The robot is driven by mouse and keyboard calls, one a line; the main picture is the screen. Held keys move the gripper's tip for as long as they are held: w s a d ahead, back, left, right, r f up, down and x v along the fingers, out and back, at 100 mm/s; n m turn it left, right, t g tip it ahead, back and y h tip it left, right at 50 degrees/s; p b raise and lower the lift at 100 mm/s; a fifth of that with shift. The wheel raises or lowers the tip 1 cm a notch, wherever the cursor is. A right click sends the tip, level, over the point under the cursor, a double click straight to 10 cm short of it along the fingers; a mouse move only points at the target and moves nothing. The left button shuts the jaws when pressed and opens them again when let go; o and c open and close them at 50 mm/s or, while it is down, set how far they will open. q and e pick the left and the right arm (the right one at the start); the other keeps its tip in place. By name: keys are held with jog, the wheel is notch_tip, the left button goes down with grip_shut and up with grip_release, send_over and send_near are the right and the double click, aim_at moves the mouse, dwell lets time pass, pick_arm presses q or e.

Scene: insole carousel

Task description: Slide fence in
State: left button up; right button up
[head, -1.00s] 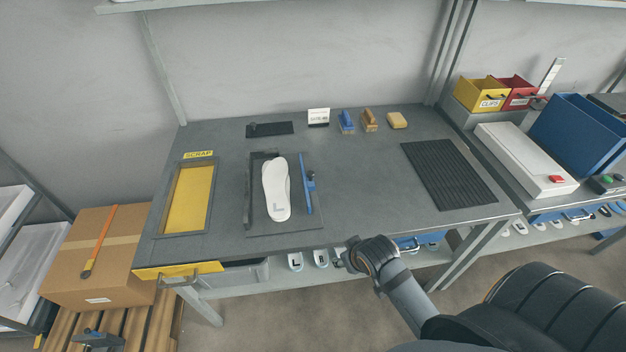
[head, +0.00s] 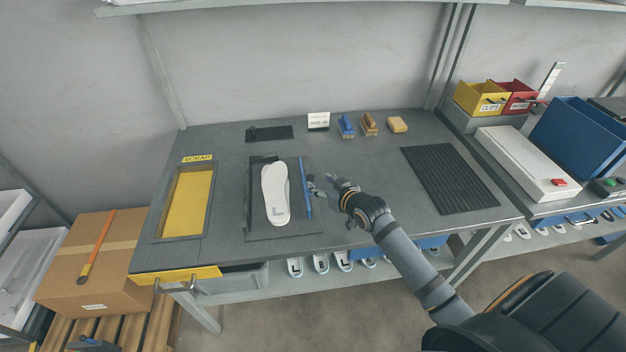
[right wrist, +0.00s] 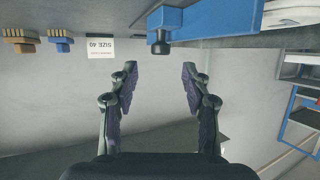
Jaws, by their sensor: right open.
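The blue fence (head: 306,188) stands on the right side of the dark jig plate (head: 252,222) on the bench. A white insole (head: 275,195) marked L lies flat on the plate, with a narrow gap between it and the fence. My right gripper (head: 322,184) is open and empty, just right of the fence. In the right wrist view the fence (right wrist: 215,18) with its dark knob (right wrist: 160,42) is beyond and above the open fingers (right wrist: 158,76). The knob lines up roughly with the space between them, with no contact visible. My left gripper is not in view.
A framed yellow scrap opening (head: 187,203) lies left of the jig. A size card (head: 318,121), blue and tan brushes and a yellow block (head: 397,124) stand at the back. A ribbed black mat (head: 449,178) lies to the right. The bench between jig and mat is mostly clear.

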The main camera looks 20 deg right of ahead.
aim_at(311, 177)
jog(key=x, duration=0.5)
jog(key=shift+w+a+f, duration=0.1)
jog(key=shift+w+f, duration=0.1)
jog(key=shift+w, duration=0.15)
jog(key=shift+c, duration=0.3)
grip_shut()
